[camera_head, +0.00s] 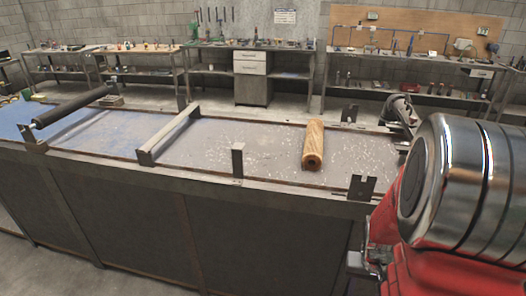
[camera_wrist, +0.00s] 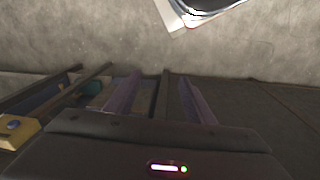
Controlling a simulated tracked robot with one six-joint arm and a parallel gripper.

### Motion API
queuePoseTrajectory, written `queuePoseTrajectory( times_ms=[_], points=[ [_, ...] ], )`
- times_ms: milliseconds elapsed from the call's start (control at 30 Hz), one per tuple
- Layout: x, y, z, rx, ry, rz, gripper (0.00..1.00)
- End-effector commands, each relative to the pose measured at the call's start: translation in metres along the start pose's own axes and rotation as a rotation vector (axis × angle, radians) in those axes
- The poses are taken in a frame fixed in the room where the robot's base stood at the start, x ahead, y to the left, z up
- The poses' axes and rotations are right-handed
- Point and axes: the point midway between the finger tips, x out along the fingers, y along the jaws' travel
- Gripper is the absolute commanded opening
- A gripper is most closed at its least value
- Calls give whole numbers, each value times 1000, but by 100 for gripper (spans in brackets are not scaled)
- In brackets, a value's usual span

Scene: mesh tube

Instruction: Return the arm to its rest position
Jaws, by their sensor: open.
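My gripper (camera_wrist: 158,95) shows in the wrist view with its two fingers spread apart. Nothing is between them. Behind the fingers are dark panels and grey concrete floor. In the head view, my red and chrome arm fills the right side, and I cannot clearly make out the fingers there. A brown, wood-coloured tube (camera_head: 314,146) lies on the long workbench (camera_head: 235,137), apart from my arm.
A metal crossbar (camera_head: 170,133) and a black roller (camera_head: 74,104) span the bench further left. Upright brackets (camera_head: 238,160) stand along its front edge. Shelves with tools (camera_head: 400,75) line the back wall. A yellow block (camera_wrist: 16,131) shows at the wrist view's left.

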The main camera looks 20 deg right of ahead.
Motion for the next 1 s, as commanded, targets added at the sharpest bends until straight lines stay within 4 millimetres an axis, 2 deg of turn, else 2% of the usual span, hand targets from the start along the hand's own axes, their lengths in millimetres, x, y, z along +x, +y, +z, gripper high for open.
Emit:
queuePoseTrajectory(
  times_ms=[100, 400, 767, 1000],
  points=[
    [-29, -19, 7, -42, 4, -5, 49],
    [-90, -62, 32, -144, 21, -31, 49],
    [-156, -110, 67, -272, 102, -82, 49],
    [-198, -140, 86, -363, 214, -132, 49]
  ],
)
